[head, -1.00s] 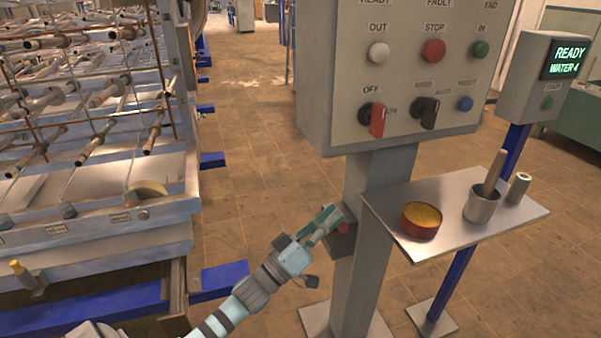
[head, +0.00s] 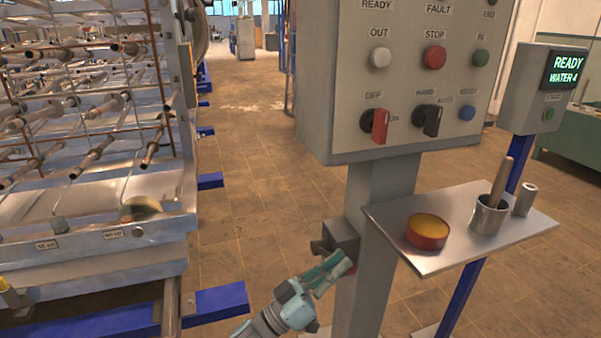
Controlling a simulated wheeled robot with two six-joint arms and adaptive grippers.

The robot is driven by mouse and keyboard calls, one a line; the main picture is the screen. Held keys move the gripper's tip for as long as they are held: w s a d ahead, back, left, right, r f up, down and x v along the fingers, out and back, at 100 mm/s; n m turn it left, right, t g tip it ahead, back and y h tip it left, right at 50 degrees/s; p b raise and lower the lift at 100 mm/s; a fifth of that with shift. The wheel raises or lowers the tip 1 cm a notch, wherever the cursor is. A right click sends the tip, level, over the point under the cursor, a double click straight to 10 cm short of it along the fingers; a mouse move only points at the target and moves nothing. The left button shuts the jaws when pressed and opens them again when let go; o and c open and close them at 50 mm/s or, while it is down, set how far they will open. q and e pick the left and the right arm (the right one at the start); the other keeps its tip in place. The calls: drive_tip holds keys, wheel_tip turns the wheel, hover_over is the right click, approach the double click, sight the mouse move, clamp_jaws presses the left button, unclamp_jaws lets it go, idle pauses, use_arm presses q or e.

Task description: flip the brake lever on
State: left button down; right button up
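A short lever-like part with a yellow tip (head: 8,287) shows at the lower left edge, cut off by the frame; I cannot tell if it is the brake lever. A small dark box (head: 340,240) with a dark knob on its left and a red part low on its right is mounted on the grey post. My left gripper (head: 339,266) is just below and in front of this box, its fingertips near the red part. Whether they touch, and how far the fingers are apart, is not clear. My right gripper is not in view.
The grey control panel (head: 345,95) with buttons and a red switch (head: 380,125) stands above the post. The rod-filled rack (head: 90,240) fills the left; floor between is clear.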

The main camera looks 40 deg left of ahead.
use_arm(q)
drive_tip(key=shift+f, duration=0.35)
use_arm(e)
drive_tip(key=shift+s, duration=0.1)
use_arm(q)
wheel_tip(320, 180, up, 4)
drive_tip(key=a+p, duration=0.2)
drive_tip(key=p, duration=0.2)
drive_tip(key=v, duration=0.9)
drive_tip(key=shift+s+d, duration=0.2)
drive_tip(key=shift+s, duration=0.3)
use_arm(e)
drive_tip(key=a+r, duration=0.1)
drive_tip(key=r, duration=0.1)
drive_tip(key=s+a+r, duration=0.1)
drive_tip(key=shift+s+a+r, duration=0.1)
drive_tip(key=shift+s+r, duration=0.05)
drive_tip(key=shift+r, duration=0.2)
